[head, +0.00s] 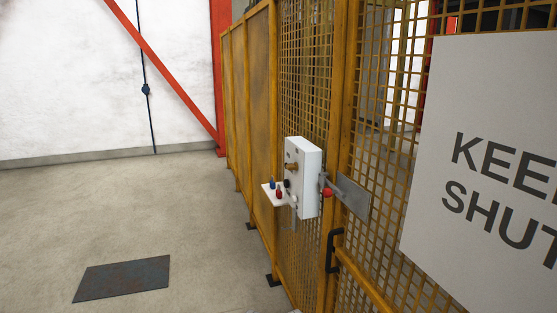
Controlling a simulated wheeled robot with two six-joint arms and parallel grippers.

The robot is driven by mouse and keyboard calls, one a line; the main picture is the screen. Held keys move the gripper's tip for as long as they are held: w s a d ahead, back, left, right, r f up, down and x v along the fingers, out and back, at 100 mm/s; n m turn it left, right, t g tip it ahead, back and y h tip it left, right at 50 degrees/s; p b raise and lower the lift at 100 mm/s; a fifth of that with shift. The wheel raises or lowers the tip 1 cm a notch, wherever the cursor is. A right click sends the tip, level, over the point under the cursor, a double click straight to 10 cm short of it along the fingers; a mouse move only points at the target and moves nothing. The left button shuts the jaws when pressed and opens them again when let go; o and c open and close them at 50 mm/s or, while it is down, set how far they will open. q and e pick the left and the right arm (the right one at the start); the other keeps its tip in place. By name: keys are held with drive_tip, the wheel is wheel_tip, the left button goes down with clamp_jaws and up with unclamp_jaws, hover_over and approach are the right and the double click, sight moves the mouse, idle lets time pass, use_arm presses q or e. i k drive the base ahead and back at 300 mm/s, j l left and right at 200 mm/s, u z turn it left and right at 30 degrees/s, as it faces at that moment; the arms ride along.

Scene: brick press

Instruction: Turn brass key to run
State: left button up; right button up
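A white control box (308,178) is mounted on the yellow mesh fence beside the gate. A small brass-coloured part, which looks like the key (292,166), sticks out from the upper part of its left face. Which way the key is turned is too small to tell. Below it a dark knob (287,183) shows on the same face. A small white shelf (270,194) juts out to the left and holds a red item (279,194) and a blue item (272,184).
A red-knobbed latch (327,192) sits right of the box, on the gate. The gate has a black handle (332,250) and a large "KEEP SHUT" sign (480,150). A dark plate (122,278) lies on the floor. The concrete floor left of the fence is otherwise clear.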

sight(290, 167)
drive_tip(key=i+j, duration=0.3)
drive_tip(key=i, duration=0.15)
drive_tip(key=i+j, duration=0.3)
drive_tip(key=i, duration=0.2)
drive_tip(key=i+j+z, duration=0.1)
drive_tip(key=i+j, duration=0.2)
drive_tip(key=i, duration=0.15)
